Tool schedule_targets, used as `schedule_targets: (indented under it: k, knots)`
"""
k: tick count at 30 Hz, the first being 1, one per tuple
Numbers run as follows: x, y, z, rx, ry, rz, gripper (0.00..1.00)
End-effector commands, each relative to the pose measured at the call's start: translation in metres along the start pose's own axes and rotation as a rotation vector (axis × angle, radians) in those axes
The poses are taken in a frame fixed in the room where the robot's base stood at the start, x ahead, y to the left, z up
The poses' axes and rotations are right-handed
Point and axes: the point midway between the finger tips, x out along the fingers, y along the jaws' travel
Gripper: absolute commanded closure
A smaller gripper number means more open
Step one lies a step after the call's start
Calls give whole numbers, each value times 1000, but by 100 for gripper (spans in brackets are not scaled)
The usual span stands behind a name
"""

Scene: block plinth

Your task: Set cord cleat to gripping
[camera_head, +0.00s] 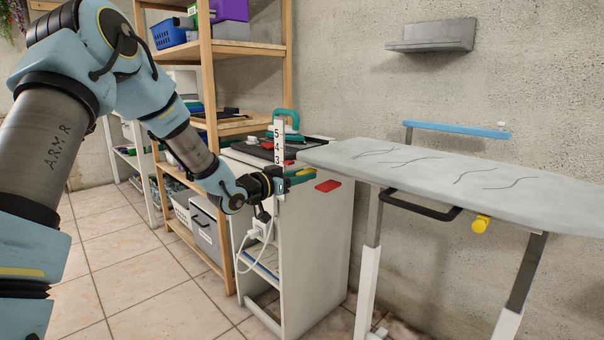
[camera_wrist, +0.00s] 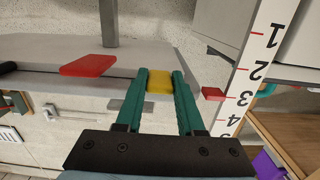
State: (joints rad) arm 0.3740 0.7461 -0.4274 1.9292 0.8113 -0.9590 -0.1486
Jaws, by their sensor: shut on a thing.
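My gripper (camera_head: 298,177) is at the upper front of a white cabinet (camera_head: 318,240), beside an upright numbered scale strip (camera_head: 279,142). In the wrist view its two green fingers (camera_wrist: 160,76) are closed on a small yellow piece (camera_wrist: 159,86) between the tips. I cannot tell surely whether this yellow piece is part of the cord cleat, and its setting cannot be read. A flat red piece (camera_head: 328,186) is on the cabinet to the right of the fingers; it also shows in the wrist view (camera_wrist: 88,65). A smaller red piece (camera_wrist: 213,94) is beside the strip.
A grey ironing board (camera_head: 450,175) stands close on the right, with a yellow knob (camera_head: 481,224) under it. A wooden shelf unit (camera_head: 209,70) is behind my arm. A white cord and plug (camera_head: 257,232) hang below the gripper. The tiled floor at left is open.

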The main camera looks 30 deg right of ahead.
Motion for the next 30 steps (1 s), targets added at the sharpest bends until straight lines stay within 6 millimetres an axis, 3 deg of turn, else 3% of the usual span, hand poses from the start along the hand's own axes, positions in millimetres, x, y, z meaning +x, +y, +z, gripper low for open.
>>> schedule_targets:
  k: [1, 16, 17, 24, 30]
  knots:
    - [0, 1, -8, 1, -21, 1, 100]
    - [-1, 0, -5, 1, -82, 0, 100]
    - [-1, 0, -5, 1, -82, 0, 59]
    - [-1, 0, -4, 0, -82, 0, 32]
    - [-1, 0, -4, 0, -82, 0, 32]
